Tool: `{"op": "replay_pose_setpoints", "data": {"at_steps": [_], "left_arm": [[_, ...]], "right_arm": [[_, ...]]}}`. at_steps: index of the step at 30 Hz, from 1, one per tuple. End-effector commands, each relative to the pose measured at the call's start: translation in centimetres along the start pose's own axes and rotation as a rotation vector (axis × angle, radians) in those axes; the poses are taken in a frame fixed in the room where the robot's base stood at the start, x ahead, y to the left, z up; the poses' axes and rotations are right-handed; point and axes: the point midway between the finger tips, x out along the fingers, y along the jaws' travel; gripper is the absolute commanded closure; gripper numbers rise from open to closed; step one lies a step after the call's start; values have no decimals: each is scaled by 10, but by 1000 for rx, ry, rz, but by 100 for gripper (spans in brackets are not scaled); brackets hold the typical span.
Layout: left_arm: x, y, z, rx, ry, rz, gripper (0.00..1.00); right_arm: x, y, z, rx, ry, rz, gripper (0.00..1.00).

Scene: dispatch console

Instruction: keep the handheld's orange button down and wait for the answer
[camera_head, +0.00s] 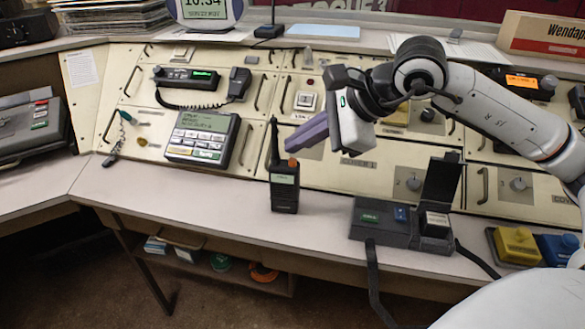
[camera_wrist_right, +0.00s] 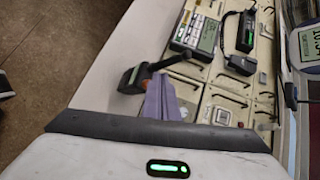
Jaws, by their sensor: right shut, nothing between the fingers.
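The handheld (camera_head: 285,192) is a black radio with a tall antenna, standing upright near the front edge of the console desk. Its orange button (camera_head: 293,162) shows on its top. My right gripper (camera_head: 290,148) has purple fingers, shut and empty, pointing down-left with the tips just above the button. I cannot tell whether they touch it. My left gripper is not in view.
A keypad terminal (camera_head: 203,138) is left of the handheld, with a corded radio unit (camera_head: 186,78) behind. A dark box with a raised lid (camera_head: 400,226) stands to the right, near yellow (camera_head: 517,246) and blue buttons. The desk left of the handheld is clear.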

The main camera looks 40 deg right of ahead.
Motion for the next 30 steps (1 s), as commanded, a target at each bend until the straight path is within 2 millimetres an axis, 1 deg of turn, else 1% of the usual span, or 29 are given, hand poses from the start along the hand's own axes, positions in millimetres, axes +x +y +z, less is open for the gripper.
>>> {"op": "replay_pose_setpoints", "data": {"at_steps": [30], "left_arm": [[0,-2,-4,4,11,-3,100]], "right_arm": [[0,0,0,0,0,0,100]]}}
